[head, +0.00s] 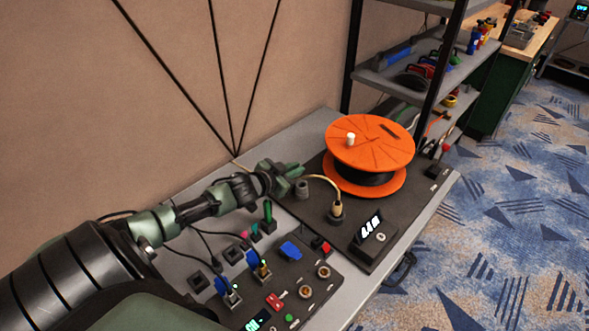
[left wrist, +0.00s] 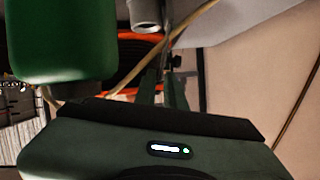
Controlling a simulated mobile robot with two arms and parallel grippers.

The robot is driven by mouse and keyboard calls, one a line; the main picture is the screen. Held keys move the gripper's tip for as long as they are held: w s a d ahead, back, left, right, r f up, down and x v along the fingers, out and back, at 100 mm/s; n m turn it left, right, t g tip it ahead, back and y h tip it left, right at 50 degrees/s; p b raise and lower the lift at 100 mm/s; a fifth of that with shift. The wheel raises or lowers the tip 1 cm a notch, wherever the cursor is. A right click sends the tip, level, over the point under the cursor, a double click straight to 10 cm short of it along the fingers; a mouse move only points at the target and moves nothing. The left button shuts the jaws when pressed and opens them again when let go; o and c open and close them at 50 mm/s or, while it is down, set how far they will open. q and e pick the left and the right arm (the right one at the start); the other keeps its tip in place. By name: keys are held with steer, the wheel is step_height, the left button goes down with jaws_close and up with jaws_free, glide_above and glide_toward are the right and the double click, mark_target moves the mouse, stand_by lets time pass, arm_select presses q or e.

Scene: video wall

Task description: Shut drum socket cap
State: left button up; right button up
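The orange cable drum (head: 368,145) stands on a dark base plate at the back right of the bench. A socket (head: 336,212) with a tan cable entering its top stands in front of the drum. A small grey cylinder (head: 301,188) stands left of it; a grey cylinder end (left wrist: 147,14) also shows in the left wrist view. I cannot make out which part is the cap. My left gripper (head: 290,170) is just left of the drum, above the grey cylinder. Its narrow fingers (left wrist: 164,90) show in the wrist view, but their gap is unclear. My right gripper is out of view.
A panel with switches (head: 275,300) and a blue cover (head: 291,250) lies at the front. A green handle (head: 268,211) stands below my left arm; a large green shape (left wrist: 60,45) fills the wrist view's upper left. A display box (head: 372,240) is at the right.

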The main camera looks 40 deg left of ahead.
arm_select(q)
steer(key=shift+o, duration=0.6)
steer(key=v, duration=0.7)
steer(key=shift+s, duration=0.35)
steer(key=shift+r, duration=0.15)
